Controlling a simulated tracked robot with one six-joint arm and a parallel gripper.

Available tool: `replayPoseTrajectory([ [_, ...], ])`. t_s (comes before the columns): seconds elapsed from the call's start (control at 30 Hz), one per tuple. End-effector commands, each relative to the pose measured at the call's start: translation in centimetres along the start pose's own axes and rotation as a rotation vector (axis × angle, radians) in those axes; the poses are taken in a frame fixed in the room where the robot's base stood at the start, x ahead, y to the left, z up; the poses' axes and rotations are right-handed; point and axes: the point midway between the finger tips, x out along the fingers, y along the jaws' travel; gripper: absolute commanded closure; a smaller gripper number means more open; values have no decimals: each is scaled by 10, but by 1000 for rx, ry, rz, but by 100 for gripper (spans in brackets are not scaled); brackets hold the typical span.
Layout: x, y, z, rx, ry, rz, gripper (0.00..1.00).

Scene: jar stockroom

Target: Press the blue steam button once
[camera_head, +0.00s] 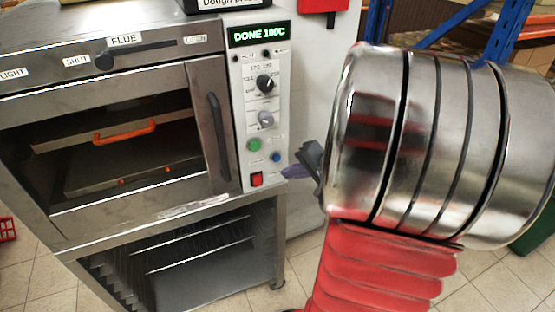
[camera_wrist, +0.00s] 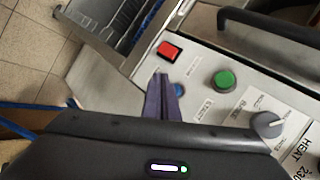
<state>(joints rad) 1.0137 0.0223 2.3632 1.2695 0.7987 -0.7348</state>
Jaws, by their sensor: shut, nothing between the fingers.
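The blue steam button (camera_head: 276,157) is on the lower right of the oven's control panel, right of the green button (camera_head: 254,145) and above the red switch (camera_head: 256,179). In the wrist view the blue button (camera_wrist: 180,90) is partly hidden behind my fingertips. My gripper (camera_head: 290,172) is shut and empty, its tips pointing at the panel close to the blue button. It also shows in the wrist view (camera_wrist: 162,80). I cannot tell whether the tips touch the button.
The oven door (camera_head: 130,140) is shut, with its handle left of the panel. The display (camera_head: 258,34) reads DONE 180C. In the wrist view the green button (camera_wrist: 224,79), red switch (camera_wrist: 169,51) and a grey knob (camera_wrist: 267,125) surround the fingers.

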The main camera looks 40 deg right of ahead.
Motion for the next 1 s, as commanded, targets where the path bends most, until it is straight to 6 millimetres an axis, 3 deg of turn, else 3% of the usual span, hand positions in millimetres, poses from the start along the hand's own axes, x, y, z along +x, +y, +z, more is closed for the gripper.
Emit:
replayPoseTrajectory([
  [0.3, -13, 9, 10, 0, 0, 1, 100],
  [1.0, -13, 9, 10, 0, 0, 0, 100],
])
